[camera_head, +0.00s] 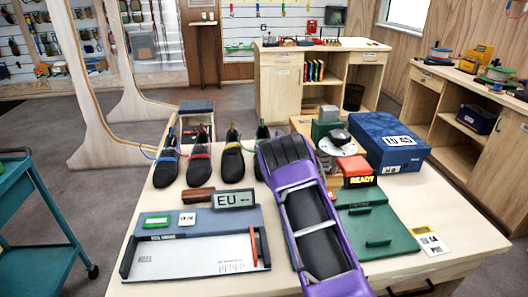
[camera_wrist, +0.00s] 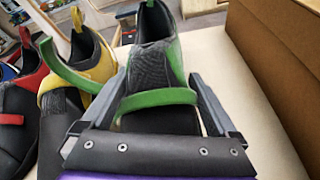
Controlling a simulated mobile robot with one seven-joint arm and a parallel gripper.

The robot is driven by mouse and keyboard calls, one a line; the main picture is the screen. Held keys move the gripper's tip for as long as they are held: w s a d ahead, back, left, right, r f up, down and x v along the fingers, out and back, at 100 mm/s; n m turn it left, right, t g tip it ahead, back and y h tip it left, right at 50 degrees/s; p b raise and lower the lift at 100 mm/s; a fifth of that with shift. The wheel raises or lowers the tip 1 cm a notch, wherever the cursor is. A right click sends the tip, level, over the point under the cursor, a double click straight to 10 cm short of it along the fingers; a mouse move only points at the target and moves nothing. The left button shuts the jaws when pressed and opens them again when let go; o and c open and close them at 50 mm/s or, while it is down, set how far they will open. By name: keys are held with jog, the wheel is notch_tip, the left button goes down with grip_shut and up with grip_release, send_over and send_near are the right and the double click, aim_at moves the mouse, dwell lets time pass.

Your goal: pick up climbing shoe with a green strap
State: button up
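The climbing shoe with a green strap (camera_wrist: 160,70) stands upright in the wrist view, its strap crossing the front. In the head view, only a sliver of this shoe (camera_head: 262,134) shows behind my arm. My gripper (camera_wrist: 157,80) has one finger on each side of the shoe, near the strap. The fingers look spread; whether they touch the shoe is unclear. The shoe's lower front is hidden behind the gripper's dark bar. A yellow-strapped shoe (camera_wrist: 78,90) and a red-strapped shoe (camera_wrist: 18,115) stand to its left.
A blue-strapped shoe (camera_head: 166,165) ends the row on the table (camera_head: 190,288). A foot-measuring board (camera_head: 195,255), a brush (camera_head: 198,195) and an EU display (camera_head: 235,199) lie in front. A blue box (camera_head: 385,140), a READY sign (camera_head: 360,181) and a green board (camera_head: 380,230) are right.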

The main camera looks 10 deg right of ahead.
jog(key=c, duration=0.9)
jog(key=shift+r, duration=0.1)
jog(key=shift+c, duration=0.4)
jog(key=shift+r, duration=0.1)
